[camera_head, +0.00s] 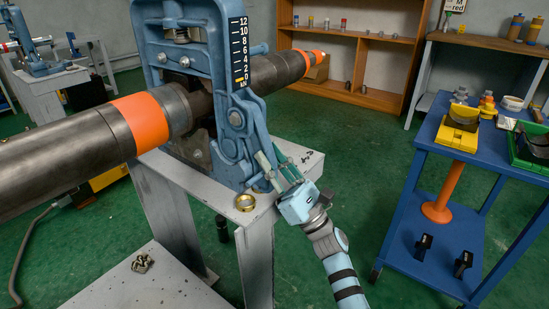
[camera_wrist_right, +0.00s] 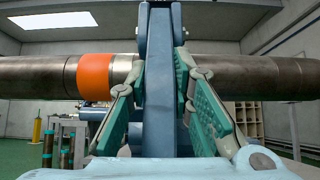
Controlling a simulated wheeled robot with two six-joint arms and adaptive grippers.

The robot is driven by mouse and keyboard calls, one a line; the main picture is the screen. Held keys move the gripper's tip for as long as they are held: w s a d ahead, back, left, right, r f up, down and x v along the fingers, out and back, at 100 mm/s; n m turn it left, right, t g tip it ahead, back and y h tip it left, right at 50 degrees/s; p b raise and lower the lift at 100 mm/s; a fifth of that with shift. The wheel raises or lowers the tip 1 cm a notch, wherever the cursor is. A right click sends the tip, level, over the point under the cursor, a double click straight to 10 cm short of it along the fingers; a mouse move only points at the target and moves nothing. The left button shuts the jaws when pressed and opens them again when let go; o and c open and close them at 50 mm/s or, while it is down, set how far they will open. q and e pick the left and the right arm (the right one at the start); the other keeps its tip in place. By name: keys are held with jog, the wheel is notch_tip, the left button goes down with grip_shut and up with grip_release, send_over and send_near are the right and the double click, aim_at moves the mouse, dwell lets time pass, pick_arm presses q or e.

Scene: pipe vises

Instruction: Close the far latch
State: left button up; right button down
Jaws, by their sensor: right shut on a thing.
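A blue pipe vise (camera_head: 190,20) stands on a pale bench and clamps around a long dark steel pipe (camera_head: 60,160). A blue latch lever (camera_head: 236,140) hangs at the right side of the vise, below the white-on-black scale. My right gripper (camera_head: 276,165) is at the lower right of the vise. In the right wrist view, its green-padded fingers (camera_wrist_right: 160,85) stand on both sides of a blue upright bar (camera_wrist_right: 158,110), which looks like the latch lever. The gripper is shut on it. My left gripper is not in view.
A blue trolley (camera_head: 440,150) with a yellow vise and a green bin stands at right. Green floor is clear between the bench and the trolley.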

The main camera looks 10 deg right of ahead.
jog(key=shift+f, duration=0.1)
dwell(0.3)
jog(key=c, duration=1.4)
grip_release()
jog(key=shift+f, duration=0.1)
jog(key=v, duration=1.1)
jog(key=shift+s+d+f, duration=0.2)
jog(key=shift+f, duration=0.05)
jog(key=shift+t, duration=0.3)
